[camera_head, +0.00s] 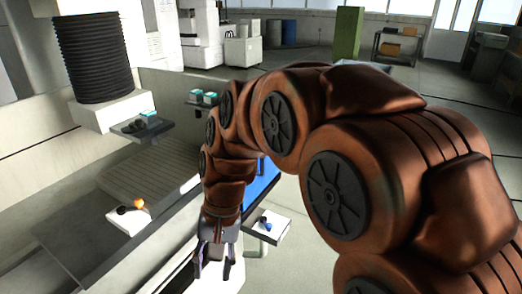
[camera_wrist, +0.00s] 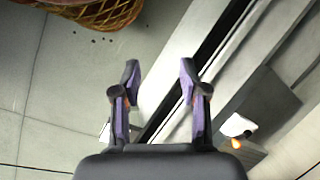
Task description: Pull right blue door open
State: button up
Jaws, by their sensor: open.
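A blue panel (camera_head: 263,182), which looks like the blue door, shows in the head view just right of my forearm. My arm hides much of it, so I cannot tell how far it is open. I make out no handle on it. My gripper (camera_head: 213,262) points down, lower and left of the blue panel and apart from it, near the machine's pale front edge. In the wrist view my gripper (camera_wrist: 158,88) has its two fingers spread with nothing between them. No blue door surface shows in the wrist view.
A small white shelf (camera_head: 279,229) with a blue knobbed item stands right of my gripper. A white plate (camera_head: 122,222) with an orange-tipped item lies left, inside the machine. Open floor (camera_head: 300,210) lies beyond my arm.

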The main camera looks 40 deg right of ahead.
jog(key=s+d+f+n+h+p, duration=0.1)
jog(key=s+d+f+n+h, duration=0.15)
jog(key=s+n, duration=0.7)
jog(key=w+a+f+m+t+y+b, duration=0.1)
jog(key=w+a+f+m+y+b, duration=0.3)
jog(key=w+a+m+b, duration=0.5)
jog(key=w+d+r+m+t+y+b, duration=0.1)
jog(key=w+d+m+t+y+b, duration=0.2)
jog(key=w, duration=0.5)
jog(key=w+d+r+m+t+y+b, duration=0.1)
jog(key=w+d+m+t+y+b, duration=0.15)
jog(key=w+m, duration=0.45)
jog(key=w+d+r+m+t+h+b, duration=0.1)
jog(key=w+d+m+t+b, duration=0.25)
jog(key=w+d, duration=0.45)
jog(key=w+d+m+t+b, duration=0.25)
jog(key=w+d+m, duration=0.2)
jog(key=d, duration=0.65)
jog(key=d+f+m+t+h+b, duration=0.1)
jog(key=d+m+t+h+b, duration=0.65)
jog(key=d, duration=1.45)
jog(key=shift+w+a+m+g+y+p, duration=0.25)
jog(key=shift+w+a+m+y+p, duration=0.25)
jog(key=shift+w, duration=0.7)
jog(key=shift+w+a+m+g+y+p, duration=0.25)
jog(key=shift+w+p, duration=0.3)
jog(key=shift+w, duration=0.6)
jog(key=shift+w+a+m+g+y+p, duration=0.25)
jog(key=shift+w+a+m+p, duration=0.25)
jog(key=shift+w, duration=0.7)
